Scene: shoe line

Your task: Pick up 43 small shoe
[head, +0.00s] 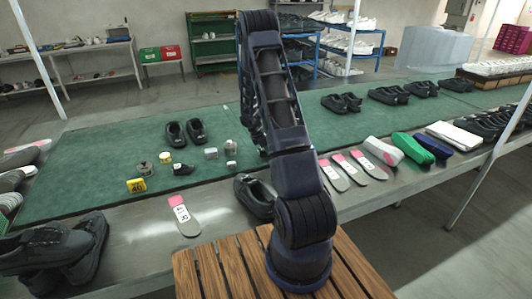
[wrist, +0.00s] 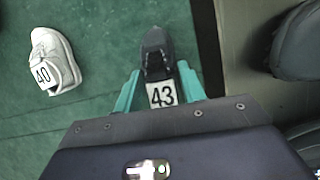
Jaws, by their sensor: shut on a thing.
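The 43 small shoe (wrist: 154,45) is dark, with a white tag reading 43 at its near end. It shows in the wrist view, toe pointing up the picture. My gripper (wrist: 159,70) is shut on it, with a teal finger on each side. I cannot tell whether the shoe touches the green mat or is clear of it. In the head view my arm hides the gripper and this shoe.
A small white shoe (wrist: 52,62) tagged 40 lies left of my gripper on the green mat (wrist: 95,25). A large dark shoe (wrist: 296,42) is at the right.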

